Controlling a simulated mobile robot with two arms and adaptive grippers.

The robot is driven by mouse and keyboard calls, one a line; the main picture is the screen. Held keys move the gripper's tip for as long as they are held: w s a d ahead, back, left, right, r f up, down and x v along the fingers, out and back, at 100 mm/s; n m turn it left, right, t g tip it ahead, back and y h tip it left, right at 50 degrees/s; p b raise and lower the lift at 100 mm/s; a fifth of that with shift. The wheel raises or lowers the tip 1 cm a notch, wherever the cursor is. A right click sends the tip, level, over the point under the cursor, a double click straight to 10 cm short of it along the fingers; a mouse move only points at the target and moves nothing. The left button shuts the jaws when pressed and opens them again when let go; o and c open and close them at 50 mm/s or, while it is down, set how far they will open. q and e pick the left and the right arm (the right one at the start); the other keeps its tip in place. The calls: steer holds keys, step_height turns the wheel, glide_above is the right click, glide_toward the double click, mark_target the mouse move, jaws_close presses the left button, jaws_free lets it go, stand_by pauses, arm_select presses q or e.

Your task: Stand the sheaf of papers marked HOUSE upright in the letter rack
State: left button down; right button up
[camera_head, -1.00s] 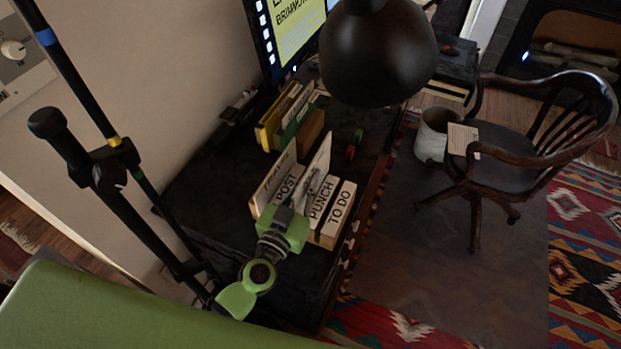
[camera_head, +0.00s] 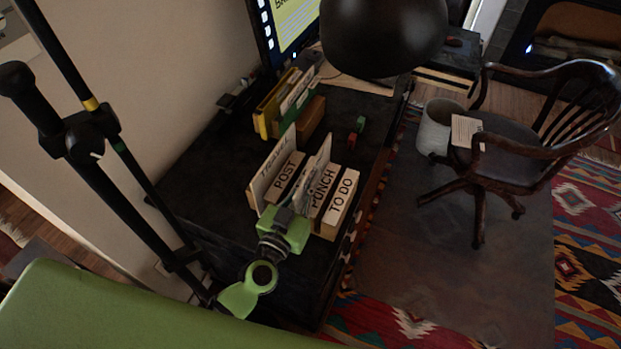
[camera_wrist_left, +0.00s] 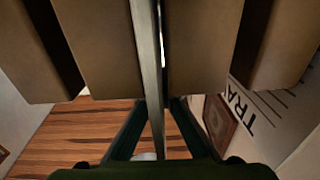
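A thin pale sheaf (camera_head: 321,160) stands upright on the dark desk, between tan upright holders labelled POST (camera_head: 286,178) and PUNCH (camera_head: 323,189). No HOUSE mark is readable on it. My left gripper (camera_head: 297,205) is at the sheaf's near edge. In the left wrist view the sheaf (camera_wrist_left: 149,60) is a narrow edge-on strip between my left gripper's fingers (camera_wrist_left: 156,108), which are closed against it. Tan walls rise on both sides of it. I cannot tell whether its lower edge rests on anything. My right gripper is not in view.
A TRAVEL sheet (camera_head: 264,172) stands left of POST, and a TO DO holder (camera_head: 342,204) stands at the right. A yellow holder (camera_head: 268,115) is farther back. A black lamp (camera_head: 383,38) overhangs the desk. A lined paper (camera_head: 466,131) lies at the chair (camera_head: 500,150).

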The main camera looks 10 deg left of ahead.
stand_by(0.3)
arm_select(q)
steer(key=c, duration=2.2)
jaws_free()
steer(key=s, duration=0.4)
steer(key=s+a, duration=0.1)
steer(key=s, duration=0.3)
steer(key=s+a, duration=0.1)
steer(key=s, duration=0.2)
steer(key=shift+s, duration=0.4)
steer(key=shift+a, duration=0.1)
